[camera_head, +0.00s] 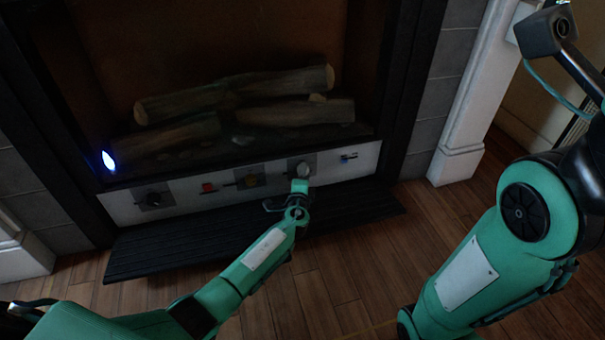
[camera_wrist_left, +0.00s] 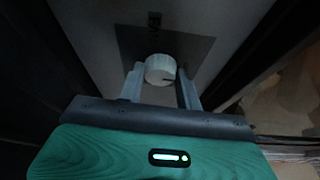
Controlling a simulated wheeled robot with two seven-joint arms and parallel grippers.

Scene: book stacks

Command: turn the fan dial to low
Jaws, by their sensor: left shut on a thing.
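The fan dial, a pale round knob (camera_head: 302,170), sits on a dark square plate on the fireplace's white control panel (camera_head: 183,189). In the left wrist view the dial (camera_wrist_left: 159,67) shows a short dark line at its lower right. My left gripper (camera_head: 300,183) reaches it from the front, and its two fingers (camera_wrist_left: 160,82) stand on either side of the knob, shut on it. Markings around the dial are too small to read. My right arm (camera_head: 475,262) shows at the right, but its gripper is not in view.
Logs (camera_head: 236,95) lie in the firebox above. A dark ribbed hearth slab (camera_head: 170,245) lies below on the wooden floor (camera_head: 345,285).

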